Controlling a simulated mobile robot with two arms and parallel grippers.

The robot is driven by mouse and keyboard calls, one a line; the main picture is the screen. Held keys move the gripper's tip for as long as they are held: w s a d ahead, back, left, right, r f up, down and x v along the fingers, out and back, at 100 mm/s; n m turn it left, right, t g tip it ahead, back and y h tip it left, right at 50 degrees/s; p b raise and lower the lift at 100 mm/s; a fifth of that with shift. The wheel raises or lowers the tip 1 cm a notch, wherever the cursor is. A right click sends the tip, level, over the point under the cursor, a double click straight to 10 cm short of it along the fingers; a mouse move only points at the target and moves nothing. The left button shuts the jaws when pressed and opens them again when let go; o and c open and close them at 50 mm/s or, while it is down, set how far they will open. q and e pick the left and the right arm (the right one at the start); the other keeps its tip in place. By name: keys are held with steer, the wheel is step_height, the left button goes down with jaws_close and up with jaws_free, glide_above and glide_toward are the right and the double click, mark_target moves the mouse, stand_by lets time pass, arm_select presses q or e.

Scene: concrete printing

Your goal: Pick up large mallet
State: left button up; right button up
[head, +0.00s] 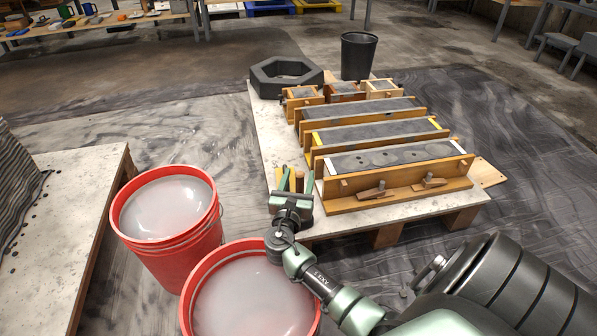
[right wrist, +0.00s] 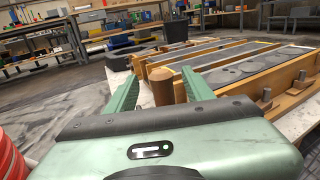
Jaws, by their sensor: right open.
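My right gripper (head: 297,181) is at the front left edge of the low pallet table, fingers pointing away from me. It also shows in the right wrist view (right wrist: 163,95), with its two green fingers apart. I cannot tell whether the fingers touch the wood. In the head view the gripper hides most of it. My left gripper is out of view.
Several concrete-filled wooden moulds (head: 392,158) stand right of the gripper on the pallet table (head: 262,130). A black hexagonal ring (head: 258,82) and black bucket (head: 359,56) are at the back. Two red buckets (head: 190,258) (head: 205,268) of whitish liquid stand at the left front.

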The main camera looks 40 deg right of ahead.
steer(key=b+x, duration=0.1)
steer(key=x, duration=0.2)
steer(key=shift+w+d, duration=0.1)
steer(key=shift+d, duration=0.2)
steer(key=shift+r, duration=0.1)
jaws_close()
stand_by(1.0)
